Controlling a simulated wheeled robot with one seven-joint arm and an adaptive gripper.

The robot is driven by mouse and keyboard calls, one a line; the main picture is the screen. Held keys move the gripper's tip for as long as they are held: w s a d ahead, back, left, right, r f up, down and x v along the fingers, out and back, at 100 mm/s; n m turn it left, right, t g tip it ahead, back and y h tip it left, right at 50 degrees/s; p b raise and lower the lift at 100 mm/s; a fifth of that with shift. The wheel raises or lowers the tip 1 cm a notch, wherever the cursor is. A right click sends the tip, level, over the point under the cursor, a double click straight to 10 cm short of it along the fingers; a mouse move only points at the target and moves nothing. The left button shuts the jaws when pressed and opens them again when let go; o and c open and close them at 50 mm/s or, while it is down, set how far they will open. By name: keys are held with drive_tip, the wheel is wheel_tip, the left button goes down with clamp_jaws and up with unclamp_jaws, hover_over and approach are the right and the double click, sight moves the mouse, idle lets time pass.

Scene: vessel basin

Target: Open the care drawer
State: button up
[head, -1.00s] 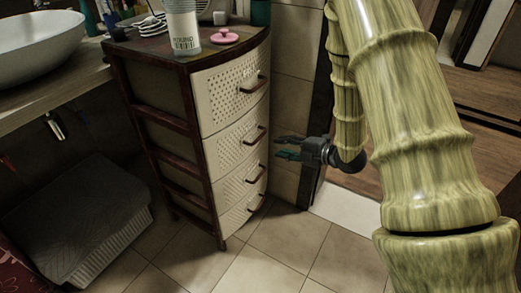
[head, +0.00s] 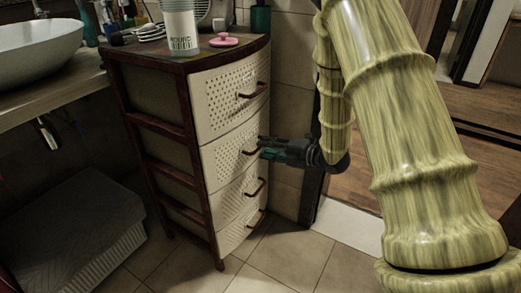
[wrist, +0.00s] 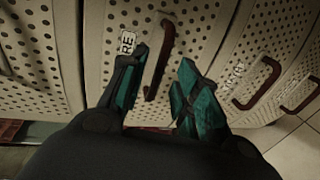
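The drawer cabinet stands left of my arm in the head view. Its second drawer from the top (head: 222,152) has a cream perforated front and looks shut. In the wrist view this drawer front (wrist: 205,35) carries a partly hidden label (wrist: 127,42) ending in "RE". Its dark red bar handle (wrist: 166,50) shows between my fingertips. My gripper (head: 262,147), with dark and teal fingers, is at this handle; in the wrist view the fingers (wrist: 163,62) are apart, one on each side of the handle. I cannot tell whether they touch it.
Other drawers with similar handles lie above (head: 252,91) and below (head: 254,188). A cup (head: 181,30) and a pink lidded dish (head: 223,40) stand on the cabinet top. A basin (head: 38,50) is at left. Floor tiles (head: 285,262) before the cabinet are clear.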

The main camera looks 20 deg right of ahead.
drive_tip(key=shift+x, duration=1.7)
drive_tip(key=shift+c, duration=0.5)
clamp_jaws()
